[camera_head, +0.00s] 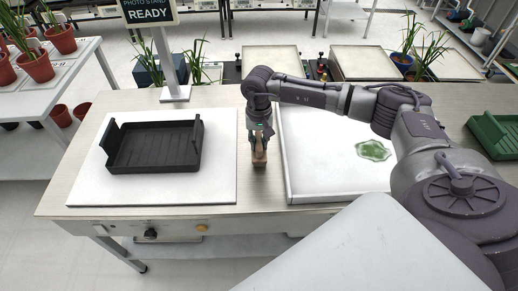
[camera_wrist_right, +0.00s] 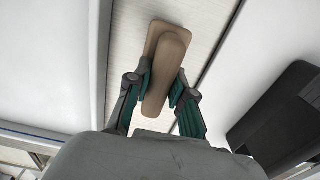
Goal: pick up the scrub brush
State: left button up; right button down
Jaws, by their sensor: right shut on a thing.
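The scrub brush (camera_head: 259,157) has a tan wooden body and stands on the strip of table between the white board and the white tray. In the right wrist view the brush (camera_wrist_right: 168,62) shows a long wooden handle on a wider wooden block. My right gripper (camera_head: 260,133) reaches down from above and is shut on the brush. In the wrist view its green-padded fingers (camera_wrist_right: 160,88) lie on both sides of the handle. Whether the brush touches the table is hard to tell. My left gripper is not in view.
A black tray (camera_head: 153,148) sits on the white board (camera_head: 220,185) at the left. The shallow white tray (camera_head: 320,180) at the right holds a green puddle (camera_head: 373,150). A sign post (camera_head: 172,75) stands behind. A green crate (camera_head: 494,135) is at the far right.

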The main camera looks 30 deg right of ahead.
jog(key=shift+r, duration=0.1)
jog(key=shift+r, duration=0.55)
notch_tip(320, 180, up, 3)
jog(key=shift+f+b, duration=0.1)
jog(key=shift+b, duration=0.45)
jog(key=d+r+b, duration=0.1)
jog(key=d+r, duration=0.2)
jog(key=d, duration=0.2)
jog(key=w+d+r+b, duration=0.1)
jog(key=d+r, duration=0.3)
jog(key=d, duration=0.2)
jog(key=shift+w+d, duration=0.2)
jog(key=shift+d, duration=0.1)
